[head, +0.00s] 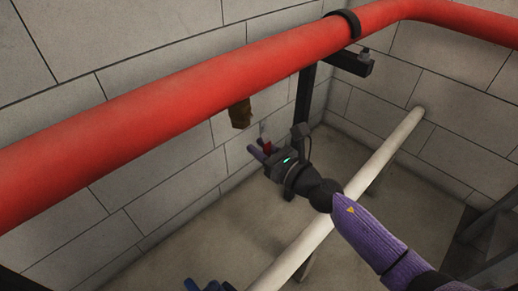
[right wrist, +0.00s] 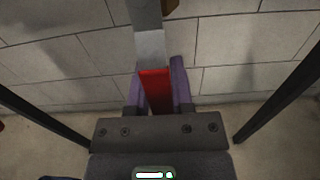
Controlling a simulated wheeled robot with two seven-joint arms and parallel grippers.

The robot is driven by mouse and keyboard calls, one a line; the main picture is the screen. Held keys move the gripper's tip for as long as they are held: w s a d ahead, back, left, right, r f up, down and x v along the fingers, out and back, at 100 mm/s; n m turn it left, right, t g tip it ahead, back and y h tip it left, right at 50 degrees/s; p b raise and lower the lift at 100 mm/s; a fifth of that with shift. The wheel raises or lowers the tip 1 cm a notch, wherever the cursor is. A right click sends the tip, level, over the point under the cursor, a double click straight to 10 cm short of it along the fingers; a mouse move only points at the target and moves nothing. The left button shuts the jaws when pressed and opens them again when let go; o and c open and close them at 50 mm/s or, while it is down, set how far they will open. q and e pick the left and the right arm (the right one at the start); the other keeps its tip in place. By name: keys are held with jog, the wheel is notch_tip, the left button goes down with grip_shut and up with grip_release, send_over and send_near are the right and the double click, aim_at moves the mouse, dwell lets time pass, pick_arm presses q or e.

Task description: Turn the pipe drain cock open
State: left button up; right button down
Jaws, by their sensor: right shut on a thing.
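The drain cock's brass body (head: 240,113) hangs under the red pipe (head: 150,130); a small brown part of it (right wrist: 171,8) shows at the top of the right wrist view. Its lever has a grey metal arm (right wrist: 150,45) and a red grip (right wrist: 156,90). My right gripper (head: 259,148) is below and right of the brass body. In the right wrist view its purple fingers (right wrist: 157,85) stand on both sides of the red grip, shut on it. My left gripper is not clearly seen.
A white pipe (head: 375,160) runs low across the floor to the far wall. A black post with a bracket (head: 345,63) supports the red pipe close behind my right gripper. A dark blue object (head: 208,286) is cut off at the bottom edge. Block walls stand behind.

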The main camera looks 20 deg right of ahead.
pick_arm(q)
jog(key=shift+s+r, duration=0.1)
jog(key=shift+s, duration=0.35)
pick_arm(e)
jog(key=shift+w+r, duration=0.1)
jog(key=shift+r, duration=0.15)
jog(key=c, duration=0.5)
grip_release()
jog(key=shift+f, duration=0.1)
pick_arm(q)
jog(key=shift+w, duration=0.1)
jog(key=shift+w, duration=0.1)
pick_arm(e)
jog(key=shift+s+d+f, duration=0.1)
jog(key=shift+s, duration=0.1)
pick_arm(q)
jog(key=shift+r, duration=0.1)
pick_arm(e)
jog(key=v, duration=0.9)
jog(key=shift+s, duration=0.25)
